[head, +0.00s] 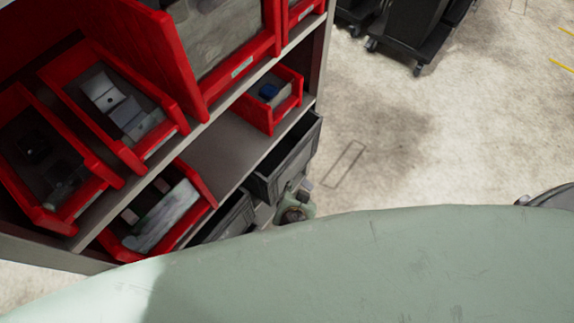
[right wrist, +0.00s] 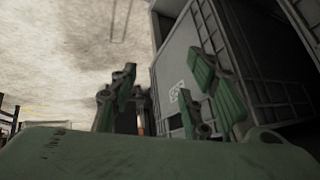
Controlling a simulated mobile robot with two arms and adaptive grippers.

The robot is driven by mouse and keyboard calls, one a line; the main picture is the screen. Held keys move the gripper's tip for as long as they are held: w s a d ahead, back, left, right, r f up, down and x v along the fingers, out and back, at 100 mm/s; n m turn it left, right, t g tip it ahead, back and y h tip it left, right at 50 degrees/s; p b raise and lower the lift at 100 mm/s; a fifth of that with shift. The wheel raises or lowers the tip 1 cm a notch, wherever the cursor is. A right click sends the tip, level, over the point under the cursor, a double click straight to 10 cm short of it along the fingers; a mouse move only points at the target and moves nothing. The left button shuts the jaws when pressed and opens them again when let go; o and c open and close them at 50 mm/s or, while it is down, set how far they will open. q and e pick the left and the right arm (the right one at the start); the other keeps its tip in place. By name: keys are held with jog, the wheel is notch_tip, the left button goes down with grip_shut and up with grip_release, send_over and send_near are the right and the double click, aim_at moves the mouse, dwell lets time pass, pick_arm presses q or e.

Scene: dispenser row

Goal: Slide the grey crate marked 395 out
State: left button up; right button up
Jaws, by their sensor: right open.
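A dark grey crate (head: 288,160) sits on the lower shelf at its right end in the head view, with its open top showing. In the right wrist view a grey crate wall (right wrist: 178,65) fills the middle, with a small pale mark that I cannot read. My right gripper (head: 295,207) is just below the crate's near end in the head view, partly hidden by my own green arm. In the right wrist view its green fingers (right wrist: 163,70) are spread, with the crate wall beyond and between them. I cannot tell whether they touch it. My left gripper is not in view.
A second grey crate (head: 228,218) stands beside it on the shelf. Red bins with parts (head: 110,105) fill the shelves, and a small red bin (head: 270,98) stands above the crate. Open floor (head: 400,140) lies to the right, with dark carts (head: 415,30) farther back.

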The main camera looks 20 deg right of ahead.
aim_at(291, 161)
jog(key=w+a+r+m+t, duration=0.1)
jog(key=w+r+m, duration=0.1)
jog(key=r, duration=0.3)
jog(key=w+r+m+t+h, duration=0.1)
jog(key=w+r+m, duration=0.1)
jog(key=r, duration=0.3)
jog(key=shift+w+a+m+t, duration=0.3)
jog(key=shift+w+a, duration=0.05)
jog(key=shift+a, duration=0.05)
jog(key=shift+f, duration=0.1)
jog(key=p+x, duration=0.1)
jog(key=x, duration=0.6)
jog(key=shift+w+d+f, duration=0.2)
jog(key=shift+w+f, duration=0.05)
jog(key=shift+c, duration=0.2)
jog(key=c, duration=1)
jog(key=shift+s+f, duration=0.1)
grip_shut()
jog(key=shift+s+f, duration=0.1)
